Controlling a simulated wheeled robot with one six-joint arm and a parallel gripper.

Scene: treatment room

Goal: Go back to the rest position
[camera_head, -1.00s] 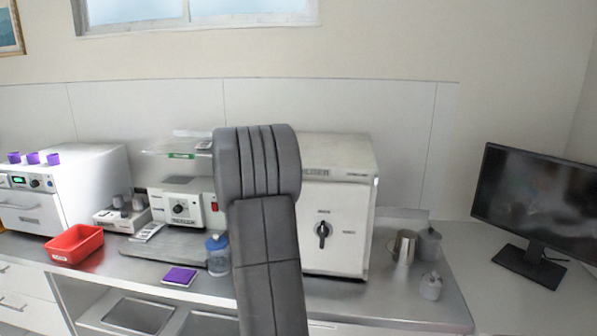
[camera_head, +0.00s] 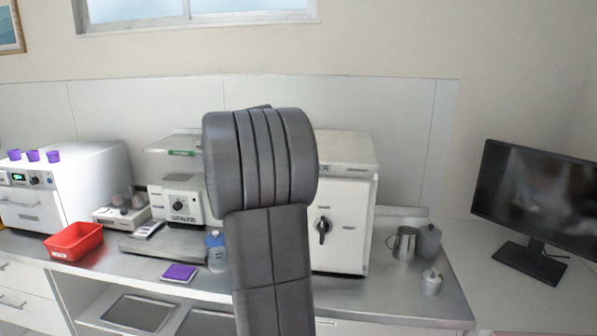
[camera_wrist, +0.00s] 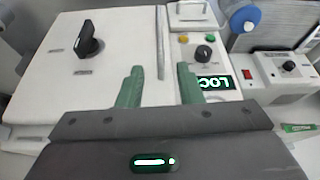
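My gripper (camera_wrist: 160,86) shows in the wrist view as two green fingers standing apart, with nothing held between them. Beyond the fingers is the front of a white cabinet with a black knob (camera_wrist: 89,40). In the head view my grey arm rises in the middle of the picture, in front of the white cabinet (camera_head: 342,215). The gripper itself is hidden behind the arm there.
A red tray (camera_head: 74,241), a purple pad (camera_head: 180,272) and a blue-lidded jar (camera_head: 217,252) are on the counter left of my arm. Metal cups (camera_head: 405,243) and a monitor (camera_head: 537,203) stand right. Three purple cups (camera_head: 33,156) top the left machine.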

